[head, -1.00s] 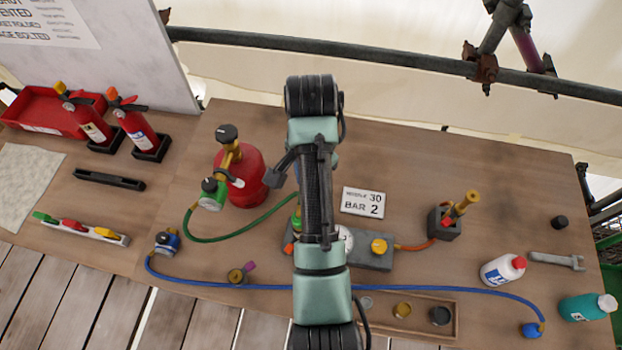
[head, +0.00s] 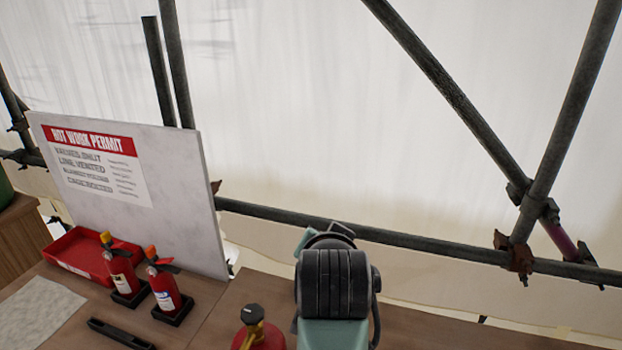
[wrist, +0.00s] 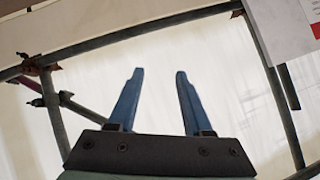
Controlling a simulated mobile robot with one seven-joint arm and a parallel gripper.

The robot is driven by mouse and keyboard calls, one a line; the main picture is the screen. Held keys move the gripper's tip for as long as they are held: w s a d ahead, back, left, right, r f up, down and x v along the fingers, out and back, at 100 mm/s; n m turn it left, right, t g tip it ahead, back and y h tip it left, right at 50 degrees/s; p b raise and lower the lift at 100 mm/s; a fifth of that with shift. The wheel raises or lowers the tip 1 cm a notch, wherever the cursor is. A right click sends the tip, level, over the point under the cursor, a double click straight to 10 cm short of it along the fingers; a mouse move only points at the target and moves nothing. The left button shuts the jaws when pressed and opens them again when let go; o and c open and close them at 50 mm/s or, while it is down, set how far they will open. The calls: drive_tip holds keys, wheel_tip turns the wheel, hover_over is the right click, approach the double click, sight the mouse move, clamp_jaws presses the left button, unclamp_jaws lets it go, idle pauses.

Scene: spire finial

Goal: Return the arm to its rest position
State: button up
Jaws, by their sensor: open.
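My gripper (wrist: 155,95) shows in the wrist view with its two blue fingers apart and nothing between them. It points toward the white sheeting and the scaffold poles. In the head view my arm rises at the lower middle, above the wooden table (head: 230,300). The gripper's fingers are hidden in the head view.
A red gas cylinder (head: 260,335) stands just left of my arm. Two fire extinguishers (head: 122,270) and a red tray (head: 75,255) are at the left. A permit board (head: 180,190) stands behind them. Scaffold poles (head: 400,240) run behind the table.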

wheel_tip(320, 180, up, 14)
drive_tip(key=s+a+n+t, duration=0.1)
drive_tip(key=n+t, duration=0.1)
drive_tip(key=t, duration=0.3)
drive_tip(key=s+r+n+t, duration=0.2)
drive_tip(key=s+r+t, duration=0.3)
drive_tip(key=s+r, duration=0.3)
drive_tip(key=s+a+r+n+t+b, duration=0.1)
drive_tip(key=s+r+t, duration=0.5)
drive_tip(key=r, duration=0.8)
drive_tip(key=s+n, duration=0.1)
drive_tip(key=s, duration=0.2)
drive_tip(key=shift+s+a+r, duration=0.3)
drive_tip(key=shift+r, duration=0.1)
